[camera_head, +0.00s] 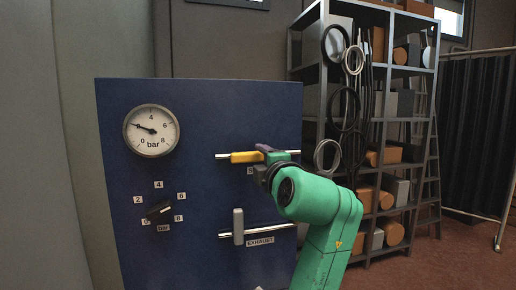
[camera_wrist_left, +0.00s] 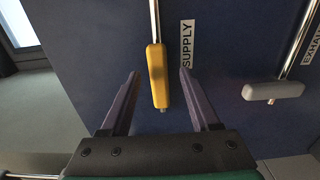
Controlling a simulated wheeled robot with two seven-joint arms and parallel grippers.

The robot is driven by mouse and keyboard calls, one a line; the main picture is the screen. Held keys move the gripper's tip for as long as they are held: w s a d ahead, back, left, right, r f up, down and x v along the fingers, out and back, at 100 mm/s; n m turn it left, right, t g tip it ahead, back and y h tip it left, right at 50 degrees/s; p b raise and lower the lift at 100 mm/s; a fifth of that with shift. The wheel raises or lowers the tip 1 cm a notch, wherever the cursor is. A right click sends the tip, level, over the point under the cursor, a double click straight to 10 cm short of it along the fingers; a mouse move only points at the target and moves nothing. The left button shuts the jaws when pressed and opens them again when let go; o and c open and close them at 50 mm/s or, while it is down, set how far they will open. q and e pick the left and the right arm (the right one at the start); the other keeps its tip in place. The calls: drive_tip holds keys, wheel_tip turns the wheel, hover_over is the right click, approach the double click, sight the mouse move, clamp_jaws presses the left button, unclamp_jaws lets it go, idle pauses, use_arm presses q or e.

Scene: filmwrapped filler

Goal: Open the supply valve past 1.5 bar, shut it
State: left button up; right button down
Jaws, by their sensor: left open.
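The yellow supply valve handle (camera_head: 244,157) lies in line with its horizontal pipe on the blue panel (camera_head: 200,110). In the left wrist view the yellow handle (camera_wrist_left: 158,78) sits beside the SUPPLY label (camera_wrist_left: 187,43). My left gripper (camera_head: 267,153) is at the right end of the handle; in the wrist view its open fingers (camera_wrist_left: 159,76) are on either side of the handle, with gaps showing. The round gauge (camera_head: 151,131) has its needle pointing up-left, around 2 bar. My right gripper is not in view.
The grey exhaust handle (camera_head: 238,226) stands across its pipe below the supply valve. A dark knob (camera_head: 159,209) with number labels sits under the gauge. A metal shelf (camera_head: 377,190) with hoses and boxes stands behind, to the right.

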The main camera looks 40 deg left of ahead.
use_arm(q)
drive_tip(key=x, duration=0.2)
drive_tip(key=shift+w+a+r+p, duration=0.1)
drive_tip(key=shift+w+a+p, duration=0.15)
drive_tip(key=shift+a+p, duration=0.1)
drive_tip(key=shift+s+d, duration=0.1)
drive_tip(key=shift+d, duration=0.1)
drive_tip(key=shift+a, duration=0.1)
clamp_jaws()
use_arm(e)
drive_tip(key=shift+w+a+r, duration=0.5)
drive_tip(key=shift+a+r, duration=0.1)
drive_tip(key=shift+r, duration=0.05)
